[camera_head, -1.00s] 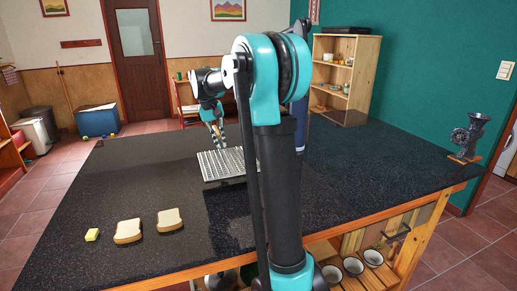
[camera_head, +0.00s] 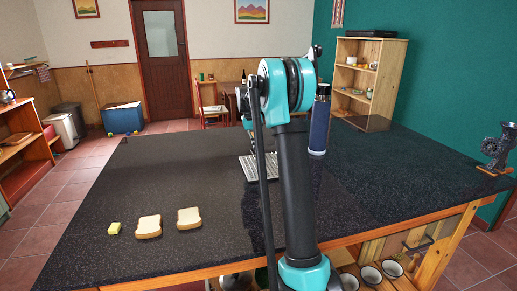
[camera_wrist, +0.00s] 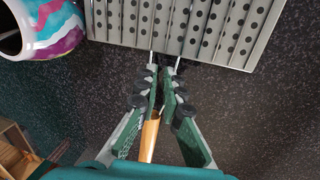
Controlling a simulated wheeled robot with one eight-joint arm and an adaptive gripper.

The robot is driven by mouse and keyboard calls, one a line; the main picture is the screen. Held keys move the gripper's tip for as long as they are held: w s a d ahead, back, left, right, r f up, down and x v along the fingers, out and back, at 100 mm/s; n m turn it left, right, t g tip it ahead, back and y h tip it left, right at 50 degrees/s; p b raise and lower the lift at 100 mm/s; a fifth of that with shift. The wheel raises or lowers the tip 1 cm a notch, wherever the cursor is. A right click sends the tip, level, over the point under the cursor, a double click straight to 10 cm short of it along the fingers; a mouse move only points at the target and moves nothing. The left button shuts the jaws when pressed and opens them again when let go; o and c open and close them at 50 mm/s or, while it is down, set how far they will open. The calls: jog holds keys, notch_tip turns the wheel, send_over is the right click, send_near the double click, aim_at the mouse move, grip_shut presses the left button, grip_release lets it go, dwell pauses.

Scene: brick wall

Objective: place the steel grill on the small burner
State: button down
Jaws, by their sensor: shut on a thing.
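The steel grill (camera_wrist: 190,25) is a flat perforated metal plate with wire rods leading to a wooden handle (camera_wrist: 149,137). My gripper (camera_wrist: 160,82) is shut on the handle end, with the plate just ahead of the fingertips. I cannot tell whether the grill touches the counter. I cannot make out the small burner in either view.
A painted pot (camera_wrist: 43,25) stands close to the grill's left in the wrist view. A blue bottle (camera_head: 319,122) stands right of my arm. A grinder (camera_head: 497,148) stands at far right.

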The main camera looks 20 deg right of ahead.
jog(key=shift+f, duration=0.15)
jog(key=c, duration=1.7)
grip_release()
